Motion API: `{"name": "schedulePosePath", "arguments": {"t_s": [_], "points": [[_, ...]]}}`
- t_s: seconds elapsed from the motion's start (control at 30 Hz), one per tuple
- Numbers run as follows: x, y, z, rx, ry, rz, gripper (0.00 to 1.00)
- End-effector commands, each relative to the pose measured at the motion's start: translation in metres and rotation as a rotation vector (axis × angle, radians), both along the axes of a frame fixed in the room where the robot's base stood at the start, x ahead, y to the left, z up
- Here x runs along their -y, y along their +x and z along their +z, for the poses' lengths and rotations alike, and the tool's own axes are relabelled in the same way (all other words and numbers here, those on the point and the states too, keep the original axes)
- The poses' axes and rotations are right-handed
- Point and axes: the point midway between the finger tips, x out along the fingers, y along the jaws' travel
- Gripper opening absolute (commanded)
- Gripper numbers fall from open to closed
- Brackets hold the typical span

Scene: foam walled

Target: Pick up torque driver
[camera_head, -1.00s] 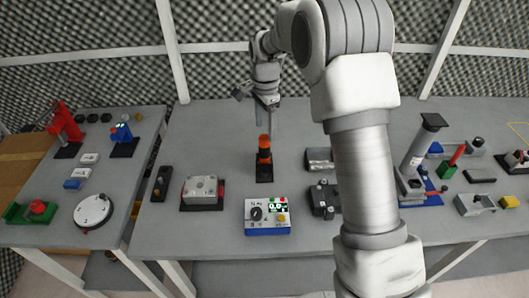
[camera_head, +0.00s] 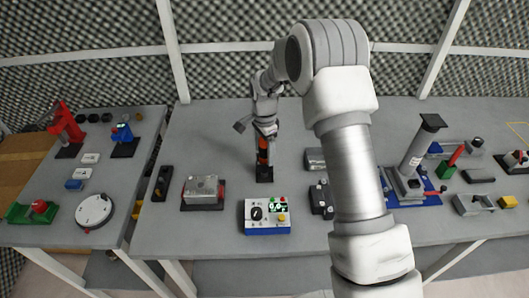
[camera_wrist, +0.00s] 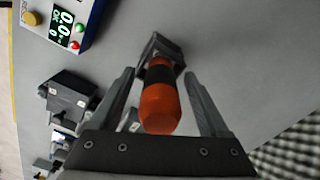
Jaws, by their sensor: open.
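The torque driver (camera_head: 263,154) has an orange handle with a dark band and stands upright in a dark base (camera_head: 264,175) on the middle table. In the wrist view its orange handle (camera_wrist: 160,108) lies between the two fingers, with a gap visible on each side. My gripper (camera_head: 264,134) is open and comes down from above around the upper handle. The gripper hides the top of the driver in the head view. In the wrist view the fingertips (camera_wrist: 160,82) reach alongside the handle toward the dark base.
A meter box with a display (camera_head: 266,215) stands in front of the driver. A grey box on a dark plate (camera_head: 203,191) is to its left. Dark fixtures (camera_head: 321,198) stand to the right, and a tall grey press (camera_head: 412,160) further right. The table behind the driver is clear.

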Motion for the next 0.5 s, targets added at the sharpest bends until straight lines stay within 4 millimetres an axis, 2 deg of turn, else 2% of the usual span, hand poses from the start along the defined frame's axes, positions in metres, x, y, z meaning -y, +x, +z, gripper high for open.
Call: {"name": "schedulePosePath", "arguments": {"t_s": [0.03,0.4,0.47,0.5], "points": [[0.0000,0.0000,0.0002,0.000,0.000,0.000,0.80],[0.0000,0.0000,0.0005,0.000,0.000,0.000,0.13],[0.0000,0.0000,0.0005,0.000,0.000,0.000,0.02],[0.0000,0.0001,0.0005,0.000,0.000,0.000,0.00]]}}
